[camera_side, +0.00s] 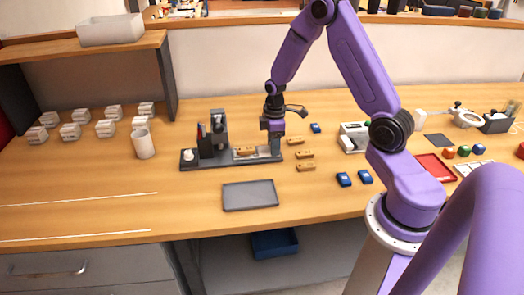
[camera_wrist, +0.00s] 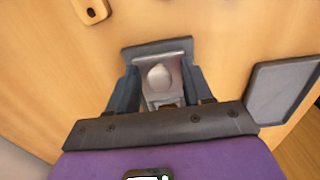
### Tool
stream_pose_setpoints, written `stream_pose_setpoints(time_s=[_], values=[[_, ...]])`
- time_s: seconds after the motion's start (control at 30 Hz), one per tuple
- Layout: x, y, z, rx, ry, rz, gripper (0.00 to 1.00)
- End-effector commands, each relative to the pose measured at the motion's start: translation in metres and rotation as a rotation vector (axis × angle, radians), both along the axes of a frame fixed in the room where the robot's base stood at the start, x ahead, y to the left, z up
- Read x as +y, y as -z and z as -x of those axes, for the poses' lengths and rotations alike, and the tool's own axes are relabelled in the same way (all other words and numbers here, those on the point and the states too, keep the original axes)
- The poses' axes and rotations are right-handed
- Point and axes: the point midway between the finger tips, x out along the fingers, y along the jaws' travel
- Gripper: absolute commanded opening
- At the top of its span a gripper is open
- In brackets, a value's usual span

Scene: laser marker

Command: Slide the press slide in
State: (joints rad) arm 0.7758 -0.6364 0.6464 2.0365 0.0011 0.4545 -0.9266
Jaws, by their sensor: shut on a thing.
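The press slide (camera_wrist: 172,62) shows in the wrist view as a light metal plate with a rounded pale knob (camera_wrist: 159,76). My gripper (camera_wrist: 158,88) has its two dark fingers on either side of the knob and is shut on it. In the side view my gripper (camera_side: 274,140) reaches down at the right end of the dark press base (camera_side: 205,163). A wooden piece (camera_side: 246,150) lies on the light slide tray, left of my gripper. The dark upright press head (camera_side: 219,130) stands further left on the base. The contact at the knob is hidden in the side view.
A grey tray (camera_side: 250,195) lies in front of the press. Several loose wooden pieces (camera_side: 305,167) and blue blocks (camera_side: 344,179) lie to the right. A white cup (camera_side: 143,143) stands to the left. The table's front left is mostly clear.

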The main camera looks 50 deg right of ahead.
Motion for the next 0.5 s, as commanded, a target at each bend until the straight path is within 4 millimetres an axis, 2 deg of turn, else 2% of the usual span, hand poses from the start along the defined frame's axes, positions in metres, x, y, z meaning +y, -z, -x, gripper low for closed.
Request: stream_pose_setpoints(time_s=[0.03,0.5], values=[[0.0,0.006,0.001,0.008,0.0,0.0,0.33],[0.017,0.006,-0.016,0.007,0.001,0.001,0.33]])
